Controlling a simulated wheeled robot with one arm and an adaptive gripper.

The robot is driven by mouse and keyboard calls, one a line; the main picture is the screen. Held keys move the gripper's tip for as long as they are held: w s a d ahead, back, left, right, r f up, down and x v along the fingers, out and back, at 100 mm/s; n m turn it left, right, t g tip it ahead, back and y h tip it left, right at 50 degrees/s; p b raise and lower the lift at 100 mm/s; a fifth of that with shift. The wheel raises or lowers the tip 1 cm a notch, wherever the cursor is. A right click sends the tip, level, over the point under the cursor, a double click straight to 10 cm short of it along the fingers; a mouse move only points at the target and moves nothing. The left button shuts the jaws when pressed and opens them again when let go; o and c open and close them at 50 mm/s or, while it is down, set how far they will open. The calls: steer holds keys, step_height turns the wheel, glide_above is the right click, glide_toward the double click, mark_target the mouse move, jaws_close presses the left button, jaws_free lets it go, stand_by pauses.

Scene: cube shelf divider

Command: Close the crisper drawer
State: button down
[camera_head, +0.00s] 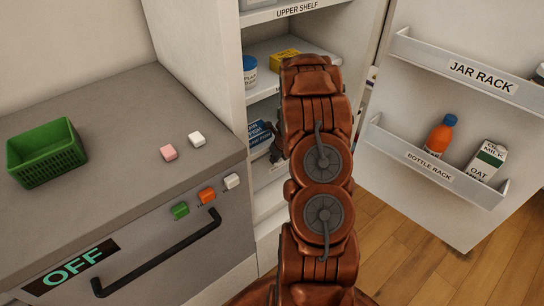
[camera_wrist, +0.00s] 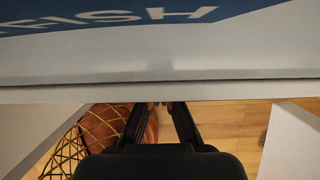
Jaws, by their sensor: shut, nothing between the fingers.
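The crisper drawer cannot be made out for sure; my arm covers much of the lower fridge interior in the head view. The open white fridge (camera_head: 204,60) stands behind my arm. My gripper (camera_wrist: 160,104) is shut and empty in the wrist view, its dark fingertips meeting at a pale edge (camera_wrist: 230,91). I cannot tell whether they touch it. In the head view, a small dark part of my gripper (camera_head: 274,150) shows beside a blue box (camera_head: 259,134). A blue surface lettered "FISH" (camera_wrist: 120,18) fills the top of the wrist view.
The open door carries a jar rack (camera_head: 468,76) and a bottle rack (camera_head: 430,166), holding an orange bottle (camera_head: 439,136) and an oat milk carton (camera_head: 486,160). A grey counter (camera_head: 110,105) stands left. A gold mesh item (camera_wrist: 66,155) shows low left. Wood floor (camera_head: 410,250) is clear.

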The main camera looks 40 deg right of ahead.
steer(key=p+v, duration=0.8)
steer(key=v, duration=0.2)
stand_by(0.4)
